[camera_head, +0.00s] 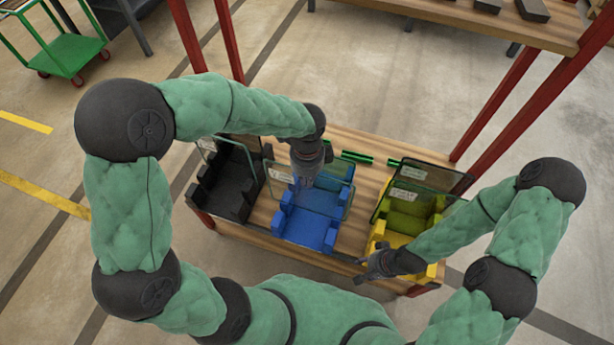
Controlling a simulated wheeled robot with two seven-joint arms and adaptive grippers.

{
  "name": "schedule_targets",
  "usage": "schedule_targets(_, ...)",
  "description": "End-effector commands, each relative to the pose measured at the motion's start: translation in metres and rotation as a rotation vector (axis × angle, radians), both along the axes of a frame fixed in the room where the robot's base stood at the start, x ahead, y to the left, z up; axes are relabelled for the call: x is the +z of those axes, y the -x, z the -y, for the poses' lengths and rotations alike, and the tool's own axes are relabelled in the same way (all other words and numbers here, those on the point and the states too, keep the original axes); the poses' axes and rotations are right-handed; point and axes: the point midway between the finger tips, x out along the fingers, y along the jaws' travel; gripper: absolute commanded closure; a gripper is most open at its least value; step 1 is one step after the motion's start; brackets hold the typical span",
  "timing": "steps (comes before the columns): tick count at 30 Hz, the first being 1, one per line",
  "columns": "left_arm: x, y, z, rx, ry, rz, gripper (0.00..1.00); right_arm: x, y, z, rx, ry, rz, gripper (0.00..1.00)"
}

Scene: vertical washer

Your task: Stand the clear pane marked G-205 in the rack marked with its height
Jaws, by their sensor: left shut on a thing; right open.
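My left gripper (303,184) is shut on the top edge of a clear pane (326,201) with a white label. The pane is upright at the blue rack (303,232); I cannot tell whether its lower edge rests in the slots. The black rack (236,192) at the left holds another clear pane (230,155) with a label. The yellow rack (430,226) at the right holds a green-tinted pane (400,201) and a dark pane (436,175) behind it. Label text is too small to read. My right gripper (368,268) is open and empty at the yellow rack's front left.
The racks stand on a wooden bench (262,212) with red posts. Green bars (356,157) lie behind the blue rack. A higher shelf (460,14) is at the back. A green cart (70,55) stands on the floor at the far left.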

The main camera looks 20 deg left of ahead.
Motion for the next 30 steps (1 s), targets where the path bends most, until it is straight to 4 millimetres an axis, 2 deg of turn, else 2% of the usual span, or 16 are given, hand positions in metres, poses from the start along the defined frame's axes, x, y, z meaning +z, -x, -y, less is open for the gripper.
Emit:
schedule_targets(14,-0.028,-0.001,0.000,0.002,0.001,0.003,1.00,-0.028,0.000,0.000,0.000,0.000,0.000,0.56)
schedule_targets(30,-0.057,-0.001,0.000,0.002,0.000,0.003,1.00,-0.045,0.000,0.000,0.000,0.000,0.001,0.56)
